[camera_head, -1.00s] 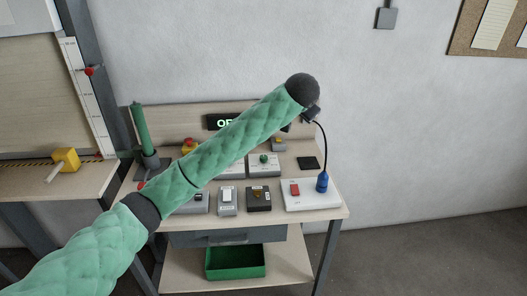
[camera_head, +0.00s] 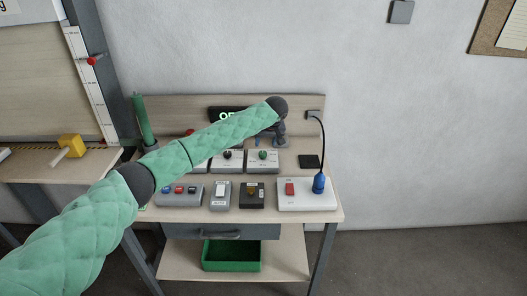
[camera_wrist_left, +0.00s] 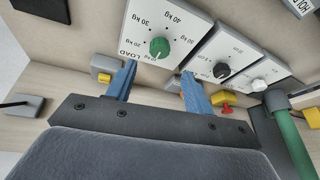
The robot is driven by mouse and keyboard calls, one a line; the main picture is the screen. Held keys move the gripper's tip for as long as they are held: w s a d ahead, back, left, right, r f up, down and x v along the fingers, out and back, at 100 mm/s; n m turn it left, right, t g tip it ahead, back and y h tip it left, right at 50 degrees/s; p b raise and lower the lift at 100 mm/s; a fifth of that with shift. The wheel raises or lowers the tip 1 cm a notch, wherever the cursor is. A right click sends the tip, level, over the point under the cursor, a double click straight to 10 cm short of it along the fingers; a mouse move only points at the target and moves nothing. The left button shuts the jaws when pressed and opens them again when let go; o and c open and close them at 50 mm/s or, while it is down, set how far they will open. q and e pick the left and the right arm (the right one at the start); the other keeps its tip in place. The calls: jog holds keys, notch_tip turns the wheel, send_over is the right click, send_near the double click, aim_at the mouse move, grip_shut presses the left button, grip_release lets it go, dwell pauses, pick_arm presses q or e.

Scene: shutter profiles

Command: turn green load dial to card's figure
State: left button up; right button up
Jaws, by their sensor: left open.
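The green load dial (camera_head: 263,155) is a small round knob on a white plate at the back of the bench. In the left wrist view the dial (camera_wrist_left: 159,48) shows upside down, with LOAD and kg marks such as 20, 30 and 40 around it; its exact setting is hard to read. My left gripper (camera_head: 272,141) is just above and behind the dial in the head view. In the left wrist view its blue fingers (camera_wrist_left: 160,84) are open and empty, apart from the dial. No card with a legible figure shows. My right gripper is out of view.
A plate with a black dial (camera_head: 227,155) stands left of the green one. A black square (camera_head: 308,161) lies to the right.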

aim_at(263, 153)
pick_arm(q)
jog(key=f+p, duration=0.1)
jog(key=w+f+n+p, duration=0.1)
jog(key=f, duration=0.1)
jog(key=w+f+n, duration=0.1)
jog(key=f, duration=0.1)
jog(key=shift+a+f+p, duration=0.25)
jog(key=shift+a+p, duration=0.15)
jog(key=shift+x, duration=0.95)
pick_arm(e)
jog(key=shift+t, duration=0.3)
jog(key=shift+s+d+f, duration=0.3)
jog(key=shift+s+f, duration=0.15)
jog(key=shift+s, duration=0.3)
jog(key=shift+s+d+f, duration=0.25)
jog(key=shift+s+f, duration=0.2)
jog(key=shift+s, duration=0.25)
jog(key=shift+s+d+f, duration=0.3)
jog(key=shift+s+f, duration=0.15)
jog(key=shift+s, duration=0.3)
pick_arm(q)
jog(key=shift+r, duration=0.1)
jog(key=c, duration=1)
